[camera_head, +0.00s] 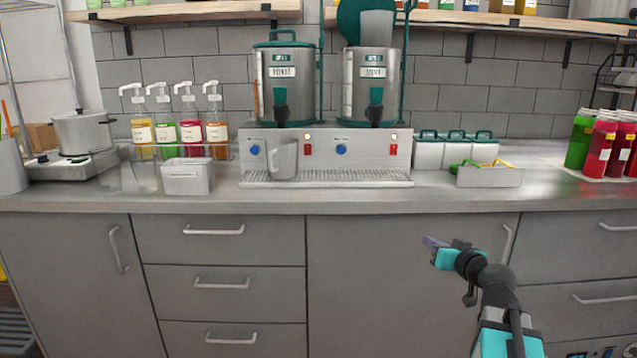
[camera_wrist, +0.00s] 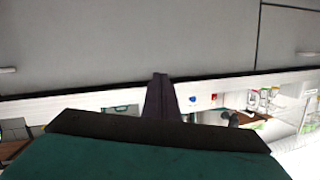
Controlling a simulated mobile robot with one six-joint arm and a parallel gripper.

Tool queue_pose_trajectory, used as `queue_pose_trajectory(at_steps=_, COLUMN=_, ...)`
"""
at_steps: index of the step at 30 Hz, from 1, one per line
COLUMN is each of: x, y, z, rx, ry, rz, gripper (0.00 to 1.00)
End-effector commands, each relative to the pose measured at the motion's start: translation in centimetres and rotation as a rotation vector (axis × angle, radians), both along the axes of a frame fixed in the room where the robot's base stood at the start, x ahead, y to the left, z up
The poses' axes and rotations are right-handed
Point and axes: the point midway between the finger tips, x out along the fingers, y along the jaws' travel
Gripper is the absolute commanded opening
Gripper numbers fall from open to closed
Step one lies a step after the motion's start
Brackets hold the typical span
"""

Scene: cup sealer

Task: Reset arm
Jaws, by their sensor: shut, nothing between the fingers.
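My gripper (camera_head: 430,242) is at the lower right of the head view, in front of the grey cabinet doors and below the counter's front edge. Its purple fingers are shut with nothing between them. My teal and black arm reaches up to it from the bottom right. In the wrist view the shut fingers (camera_wrist: 160,95) stick up past the dark gripper body, and the scene behind appears upside down. The gripper touches nothing that I can see.
The steel counter (camera_head: 300,202) holds two drink dispensers (camera_head: 285,85), a grey pitcher (camera_head: 284,158), pump bottles (camera_head: 166,135), a pot (camera_head: 84,132) and red bottles (camera_head: 604,148). Cabinet handles (camera_head: 507,243) stick out close behind my gripper. The space left of the arm is free.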

Motion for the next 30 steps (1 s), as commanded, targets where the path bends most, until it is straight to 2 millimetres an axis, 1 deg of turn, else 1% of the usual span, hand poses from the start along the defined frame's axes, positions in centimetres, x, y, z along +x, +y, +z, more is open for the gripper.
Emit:
queue_pose_trajectory(at_steps=1, x=0.2, y=0.9, z=-1.2, rx=0.002, ry=0.030, rz=0.014, gripper=0.00)
queue_pose_trajectory(at_steps=7, x=0.2, y=3.8, z=-6.9, rx=0.001, ry=0.139, rz=0.059, gripper=0.00)
queue_pose_trajectory(at_steps=14, x=-0.9, y=7.3, z=-13.5, rx=-0.002, ry=0.272, rz=0.113, gripper=0.00)
queue_pose_trajectory(at_steps=15, x=-1.2, y=8.0, z=-14.7, rx=-0.003, ry=0.297, rz=0.123, gripper=0.00)
queue_pose_trajectory(at_steps=20, x=-2.8, y=10.4, z=-19.2, rx=-0.007, ry=0.395, rz=0.162, gripper=0.00)
queue_pose_trajectory(at_steps=21, x=-3.3, y=10.9, z=-20.3, rx=-0.009, ry=0.421, rz=0.171, gripper=0.00)
queue_pose_trajectory(at_steps=23, x=-4.1, y=11.8, z=-22.0, rx=-0.010, ry=0.458, rz=0.184, gripper=0.00)
queue_pose_trajectory(at_steps=24, x=-4.7, y=12.3, z=-23.1, rx=-0.012, ry=0.485, rz=0.193, gripper=0.00)
queue_pose_trajectory(at_steps=29, x=-7.3, y=14.5, z=-27.4, rx=-0.020, ry=0.590, rz=0.230, gripper=0.00)
queue_pose_trajectory(at_steps=30, x=-8.1, y=15.0, z=-28.5, rx=-0.023, ry=0.617, rz=0.239, gripper=0.00)
